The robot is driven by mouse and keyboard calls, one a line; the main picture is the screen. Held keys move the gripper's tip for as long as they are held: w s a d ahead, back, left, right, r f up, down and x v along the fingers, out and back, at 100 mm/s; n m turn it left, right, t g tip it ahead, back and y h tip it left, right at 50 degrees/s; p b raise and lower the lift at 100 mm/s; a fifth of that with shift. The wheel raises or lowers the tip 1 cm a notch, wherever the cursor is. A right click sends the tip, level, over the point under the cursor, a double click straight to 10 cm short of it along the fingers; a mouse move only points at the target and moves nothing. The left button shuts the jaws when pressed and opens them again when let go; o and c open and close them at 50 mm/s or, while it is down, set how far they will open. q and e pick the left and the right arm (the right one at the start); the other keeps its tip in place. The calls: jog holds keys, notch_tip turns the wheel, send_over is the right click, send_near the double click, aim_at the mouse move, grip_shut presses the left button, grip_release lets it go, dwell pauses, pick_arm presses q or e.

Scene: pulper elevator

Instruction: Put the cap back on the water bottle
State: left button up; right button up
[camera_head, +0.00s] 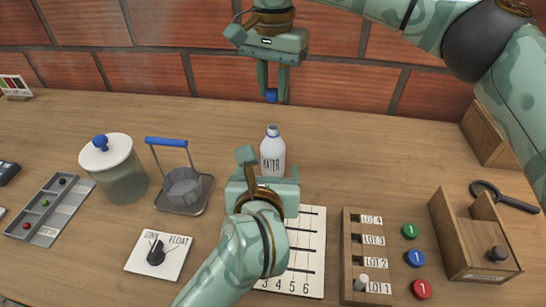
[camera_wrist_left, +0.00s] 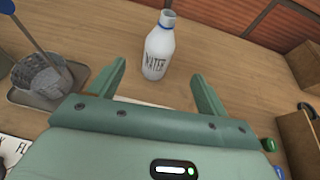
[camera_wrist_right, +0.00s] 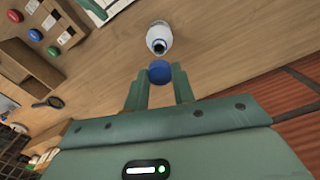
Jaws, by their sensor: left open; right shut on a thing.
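The white water bottle (camera_head: 273,152) stands upright and uncapped on the wooden counter. It also shows in the left wrist view (camera_wrist_left: 159,46), and its open mouth faces the camera in the right wrist view (camera_wrist_right: 159,42). My right gripper (camera_head: 272,94) is shut on the blue cap (camera_head: 271,96), holding it in the air above and behind the bottle, apart from it. The cap also shows between the fingertips in the right wrist view (camera_wrist_right: 160,73). My left gripper (camera_wrist_left: 158,78) is open and empty, low in front of the bottle, with its fingers pointing toward it. In the head view its fingers are mostly hidden.
Left of the bottle stand a wire basket with a blue handle (camera_head: 183,187) on a tray and a lidded jar (camera_head: 121,175). A SINK/FLOAT card (camera_head: 160,255), a numbered sheet (camera_head: 311,240), a LOT rack (camera_head: 350,260) and a wooden box (camera_head: 458,240) lie nearer. The brick wall rises behind.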

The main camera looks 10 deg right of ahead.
pick_arm(q)
jog(key=x, duration=1.1)
jog(key=shift+w+d+f, duration=0.1)
jog(key=shift+w+f, duration=0.05)
jog(key=shift+w, duration=0.1)
jog(key=c, duration=1.5)
pick_arm(e)
send_over(273, 127)
jog(key=shift+f, duration=2.5)
jog(key=shift+f, duration=0.9)
jog(key=shift+f, duration=0.55)
